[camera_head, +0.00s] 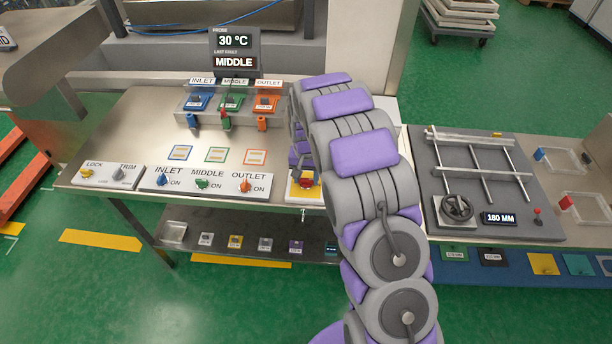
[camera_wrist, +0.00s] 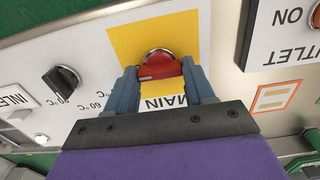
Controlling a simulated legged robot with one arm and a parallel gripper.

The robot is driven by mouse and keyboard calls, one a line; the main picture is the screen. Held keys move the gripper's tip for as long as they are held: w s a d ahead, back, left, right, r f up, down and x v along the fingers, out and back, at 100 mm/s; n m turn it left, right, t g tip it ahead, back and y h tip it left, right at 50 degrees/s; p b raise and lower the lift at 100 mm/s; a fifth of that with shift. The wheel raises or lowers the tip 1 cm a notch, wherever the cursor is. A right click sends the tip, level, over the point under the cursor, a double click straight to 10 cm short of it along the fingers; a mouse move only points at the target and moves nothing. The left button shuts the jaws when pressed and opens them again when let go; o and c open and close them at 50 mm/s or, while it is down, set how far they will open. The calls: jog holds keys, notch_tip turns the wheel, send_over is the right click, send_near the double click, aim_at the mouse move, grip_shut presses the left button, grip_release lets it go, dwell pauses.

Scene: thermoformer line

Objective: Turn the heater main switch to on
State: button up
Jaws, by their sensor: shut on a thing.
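The heater main switch is a red knob on a yellow plate marked MAIN, in the wrist view (camera_wrist: 158,68). In the head view the red knob (camera_head: 306,180) is at the right end of the sloped front panel, partly behind my arm. My gripper (camera_wrist: 158,72) has its two blue-grey fingers on either side of the red knob, shut on it. In the head view my gripper (camera_head: 303,168) is mostly hidden by my arm. The knob's handle lies roughly crosswise between the fingers. No ON mark for it is visible, so its setting cannot be told.
OUTLET (camera_head: 245,184), MIDDLE (camera_head: 202,183) and INLET (camera_head: 162,178) knobs sit left of it. A black dial (camera_wrist: 62,84) with °C marks is nearby in the wrist view. A display (camera_head: 235,50) reads 30 °C and MIDDLE. A clamp frame with handwheel (camera_head: 457,207) stands right.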

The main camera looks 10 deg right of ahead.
aim_at(306, 179)
jog(key=o, duration=1)
jog(key=shift+a, duration=0.1)
jog(key=shift+o, duration=0.2)
notch_tip(306, 179, up, 17)
jog(key=p, duration=0.1)
jog(key=shift+w+r, duration=0.1)
